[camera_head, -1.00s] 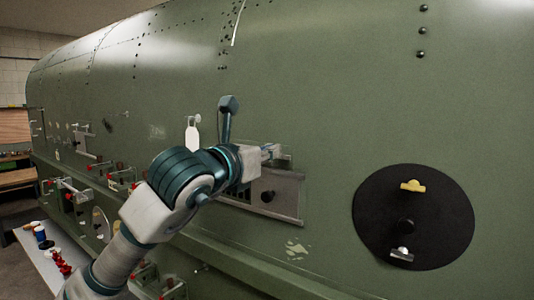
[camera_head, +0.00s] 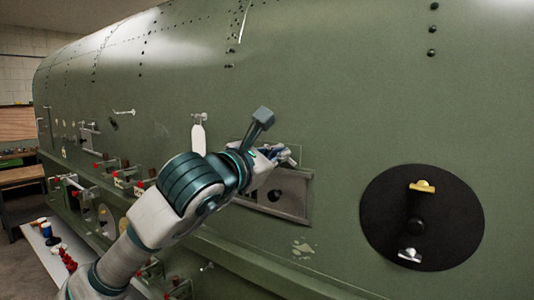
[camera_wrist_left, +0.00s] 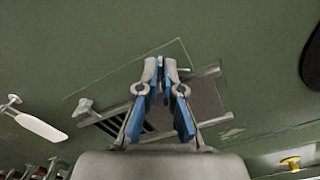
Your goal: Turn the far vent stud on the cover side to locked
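My left gripper (camera_head: 286,153) is in front of the upper edge of the grey vent panel (camera_head: 290,205) on the green fuselage side. In the left wrist view the two blue-and-grey fingers (camera_wrist_left: 161,64) converge, with their tips almost together. I cannot tell whether anything is between them. The vent panel also shows behind the fingers, with dark slats (camera_wrist_left: 108,124). A silver stud (camera_wrist_left: 83,107) stands at its left end. A silver bar (camera_wrist_left: 207,72) shows just right of the fingertips. The lock state of the far vent stud cannot be read. My right gripper is not in view.
A white tag (camera_head: 198,138) hangs left of the vent. A black round plate (camera_head: 450,215) with a yellow fitting (camera_head: 422,186) and a silver one (camera_head: 410,255) is at the right. Red-ended fittings (camera_head: 137,187) stick out at lower left. A bench (camera_head: 45,262) holds small items.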

